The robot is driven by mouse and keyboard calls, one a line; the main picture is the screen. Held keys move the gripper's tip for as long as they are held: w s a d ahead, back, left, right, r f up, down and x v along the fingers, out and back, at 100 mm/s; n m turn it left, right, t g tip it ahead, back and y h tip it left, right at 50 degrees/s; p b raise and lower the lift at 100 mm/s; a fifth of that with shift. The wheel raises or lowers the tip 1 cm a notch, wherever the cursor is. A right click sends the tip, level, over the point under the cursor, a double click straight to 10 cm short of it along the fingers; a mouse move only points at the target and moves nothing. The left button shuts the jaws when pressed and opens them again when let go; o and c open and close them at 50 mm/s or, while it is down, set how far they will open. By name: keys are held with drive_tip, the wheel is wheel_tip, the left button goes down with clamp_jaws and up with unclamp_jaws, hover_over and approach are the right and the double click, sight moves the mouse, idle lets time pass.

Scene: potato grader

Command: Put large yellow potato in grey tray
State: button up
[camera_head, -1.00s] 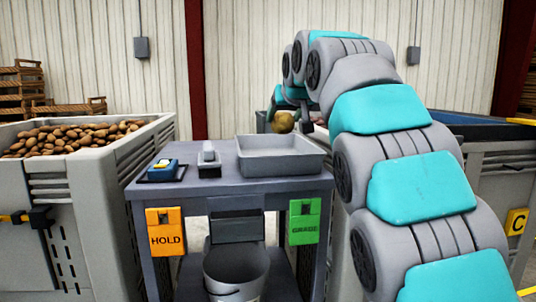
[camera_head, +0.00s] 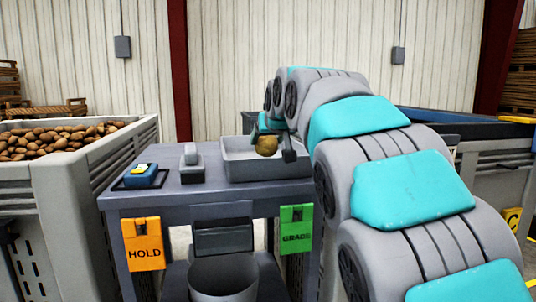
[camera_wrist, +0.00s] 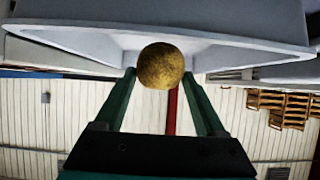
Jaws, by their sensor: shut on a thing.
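The yellow potato (camera_head: 266,145) is held in my gripper (camera_head: 273,141), in front of or over the grey tray (camera_head: 236,171) in the head view. In the wrist view the potato (camera_wrist: 161,66) sits between the tips of the two green fingers of my gripper (camera_wrist: 163,75). The tray (camera_wrist: 232,56) shows behind it there, its wall and rim across the top of the picture. The head view does not show how far above the tray floor the potato is. My arm hides the tray's right end.
A grey table (camera_head: 150,200) carries the tray, a blue device (camera_head: 146,176) and a grey device (camera_head: 192,165). A crate of brown potatoes (camera_head: 100,185) stands at left. An orange HOLD sign (camera_head: 143,244) and a green GRADE sign (camera_head: 296,229) hang in front. A bin (camera_head: 225,278) stands below.

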sight(270, 149)
drive_tip(key=shift+f, duration=1.7)
drive_tip(key=shift+f, duration=0.15)
drive_tip(key=o, duration=1.5)
drive_tip(key=shift+s+r, duration=0.1)
drive_tip(key=shift+r, duration=0.1)
